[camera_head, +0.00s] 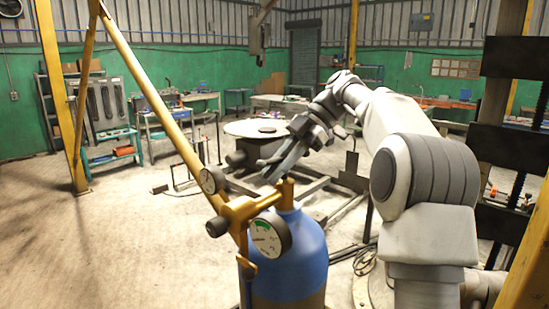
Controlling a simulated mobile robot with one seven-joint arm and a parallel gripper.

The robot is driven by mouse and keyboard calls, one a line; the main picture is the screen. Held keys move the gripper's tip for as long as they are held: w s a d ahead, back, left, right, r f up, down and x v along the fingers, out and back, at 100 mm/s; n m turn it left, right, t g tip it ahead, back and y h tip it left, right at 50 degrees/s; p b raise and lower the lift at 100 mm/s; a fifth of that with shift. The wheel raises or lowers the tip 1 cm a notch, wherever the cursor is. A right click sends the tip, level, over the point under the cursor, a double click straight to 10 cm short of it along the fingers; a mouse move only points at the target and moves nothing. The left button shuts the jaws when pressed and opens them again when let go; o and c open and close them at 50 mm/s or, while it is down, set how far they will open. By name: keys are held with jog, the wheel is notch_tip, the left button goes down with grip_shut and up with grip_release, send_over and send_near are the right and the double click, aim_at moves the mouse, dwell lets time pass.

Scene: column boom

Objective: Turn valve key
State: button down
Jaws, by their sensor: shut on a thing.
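A blue gas cylinder (300,255) stands upright in the front middle. A brass valve and regulator body (242,210) sits on its top, with a short upright stem (286,192) at the right end. My arm comes from the right, and my dark gripper (270,176) slants down to the left at the top of the valve. Its fingers are shut on the valve key, close above and beside the stem. The key itself is too small and too covered by the fingers to make out, so its turn angle cannot be told.
Two round gauges (270,236) (211,180) and a knob (216,227) stick out from the regulator. A yellow slanted post (150,95) passes just left of the cylinder. Behind are a round table (256,129) and a low metal frame (320,190). The floor at left is clear.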

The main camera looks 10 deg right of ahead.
jog(key=shift+s+r+n+g+h+p, duration=0.15)
jog(key=shift+n+g+h+p, duration=0.15)
jog(key=shift+n+g+p, duration=0.7)
jog(key=c, duration=0.9)
grip_release()
jog(key=shift+o, duration=0.2)
jog(key=shift+f, duration=0.25)
